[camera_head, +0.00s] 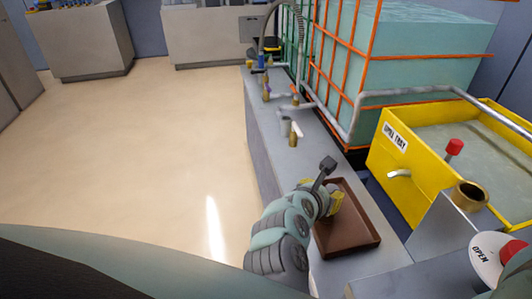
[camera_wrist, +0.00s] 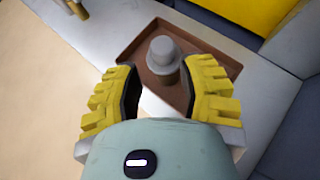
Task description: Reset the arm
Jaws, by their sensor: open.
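My gripper (camera_head: 322,197) is over the left part of a brown tray (camera_head: 365,238) on the grey ledge. In the wrist view its two yellow-padded fingers (camera_wrist: 160,76) are spread apart. A grey, capped, round object (camera_wrist: 162,50) stands in the brown tray (camera_wrist: 133,52), just beyond and between the fingertips. I see a gap between it and each finger, and nothing is clearly gripped. In the head view my gripper and arm hide this object.
Valves and pipe fittings (camera_head: 297,132) line the ledge (camera_head: 262,125) beyond the tray. An orange-framed tank (camera_head: 400,70) and a yellow open-topped tank (camera_head: 400,165) stand to the right. The floor (camera_head: 150,140) at left is clear.

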